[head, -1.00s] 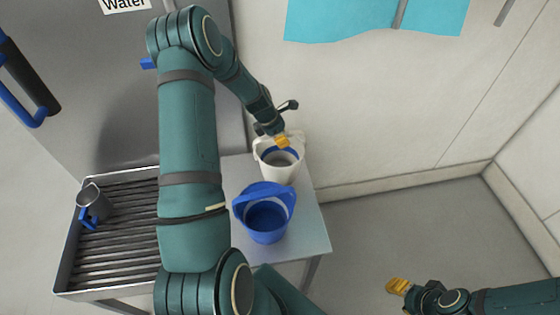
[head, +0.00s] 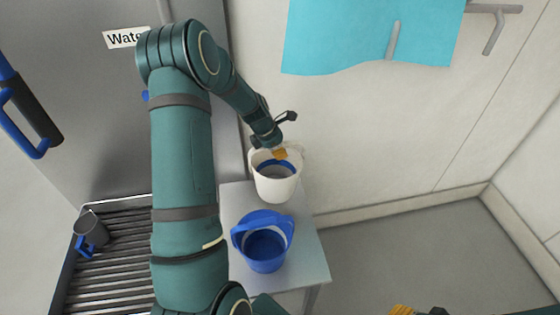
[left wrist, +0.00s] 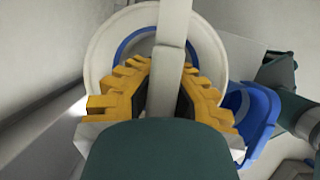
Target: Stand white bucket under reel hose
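The white bucket (head: 277,190) has a blue inner band and is at the far end of a small light table. My left gripper (head: 280,154) is at its top. In the left wrist view, my left gripper's yellow fingers (left wrist: 162,75) close around the bucket's white handle (left wrist: 174,25), with the round rim (left wrist: 100,45) behind. The bucket looks upright; whether its base touches the table is unclear. My right gripper (head: 402,310) is only partly in view at the bottom edge, away from any object. I see no reel hose.
A blue bucket (head: 262,255) stands on the table (head: 305,270), close in front of the white one. A slatted metal rack (head: 110,275) with a grey, blue-handled jug (head: 92,230) is at left. Floor at right is clear.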

